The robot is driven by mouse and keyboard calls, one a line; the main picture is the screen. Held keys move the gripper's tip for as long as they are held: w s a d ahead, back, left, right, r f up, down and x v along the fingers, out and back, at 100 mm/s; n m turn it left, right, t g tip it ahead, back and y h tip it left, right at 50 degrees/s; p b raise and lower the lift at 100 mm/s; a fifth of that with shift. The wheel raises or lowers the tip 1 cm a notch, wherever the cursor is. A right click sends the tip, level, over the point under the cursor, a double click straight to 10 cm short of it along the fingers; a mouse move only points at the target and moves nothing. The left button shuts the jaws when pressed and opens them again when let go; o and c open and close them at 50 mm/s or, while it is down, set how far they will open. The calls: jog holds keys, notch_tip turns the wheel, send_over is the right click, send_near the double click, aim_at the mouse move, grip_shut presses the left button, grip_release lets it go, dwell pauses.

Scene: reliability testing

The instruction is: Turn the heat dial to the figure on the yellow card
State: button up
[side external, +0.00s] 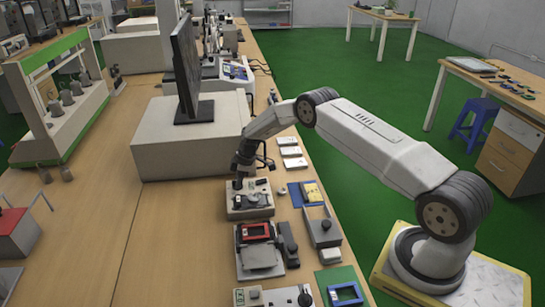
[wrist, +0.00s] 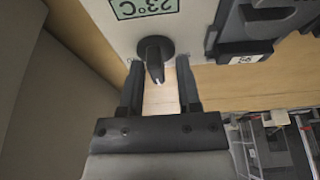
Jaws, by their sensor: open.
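My gripper (side external: 240,180) is over a light box (side external: 250,207) with black parts on top, on the bench. In the wrist view my gripper (wrist: 161,72) is open, its two dark fingers apart. A black dial (wrist: 153,55) with a white mark on its pointer sits on a pale panel just beyond the fingertips. The pointer reaches toward the gap between them; I cannot tell whether they touch it. A green label (wrist: 145,7) on the panel reads 23°C, upside down and partly cut off. A yellow card-like piece (side external: 311,192) lies right of the box; its figure is unreadable.
A black fixture (wrist: 265,25) is close to the dial at upper right. A fixture with a red frame (side external: 256,232) stands in front of the box, and a grey clamp (side external: 322,228) to its right. A monitor (side external: 188,70) stands on a large pale cabinet (side external: 180,150) behind left.

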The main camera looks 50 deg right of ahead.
aim_at(234, 181)
jog(key=shift+r, duration=0.15)
jog(key=shift+d+r, duration=0.1)
jog(key=shift+r, duration=2.05)
jog(key=shift+s+a+r, duration=0.1)
jog(key=shift+a+r, duration=0.2)
jog(key=shift+r, duration=0.15)
jog(key=s+a+r+m+h, duration=0.2)
jog(key=s+a+r+m, duration=0.3)
jog(key=s+a+r, duration=0.65)
jog(key=s+a+r+m, duration=0.1)
jog(key=s+m, duration=0.1)
jog(key=s, duration=0.8)
jog(key=s+a+r+m, duration=0.2)
jog(key=s, duration=0.8)
jog(key=shift+a+r, duration=0.2)
jog(key=shift+r, duration=0.1)
